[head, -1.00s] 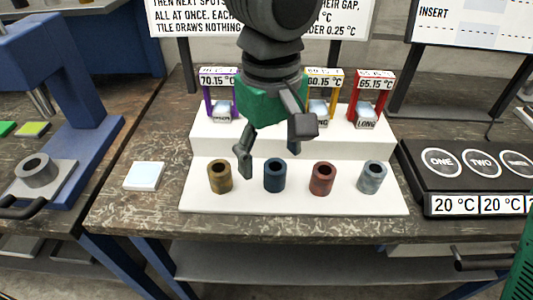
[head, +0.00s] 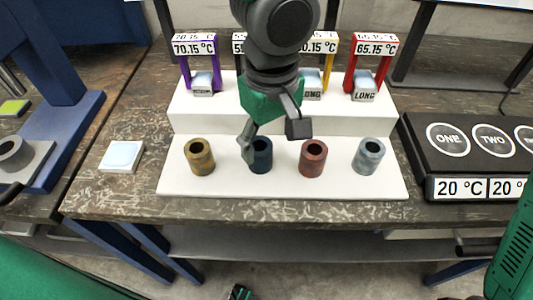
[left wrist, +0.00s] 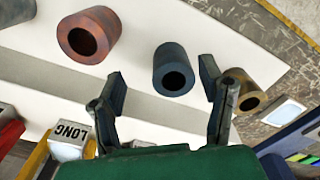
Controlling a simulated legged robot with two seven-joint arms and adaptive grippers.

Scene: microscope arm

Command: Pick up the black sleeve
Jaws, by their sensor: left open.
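Several short hollow sleeves stand upright in a row on the white stand's front step. No sleeve looks plainly black; the darkest is a dark blue one (head: 261,160), second from the left. It also shows in the left wrist view (left wrist: 171,76), between the finger tips but beyond them. The others are brass (head: 201,161), reddish copper (head: 313,162) and grey-blue (head: 369,160). My left gripper (head: 273,141) is open and empty, above and behind the dark sleeve, its left finger partly covering it. Contact cannot be told.
The white stand's (head: 290,187) raised back step carries coloured arches with temperature labels and small blocks. A white tile (head: 121,157) lies left of the stand. A black numbered panel (head: 470,155) is at the right. A blue-framed device (head: 50,120) stands at the left.

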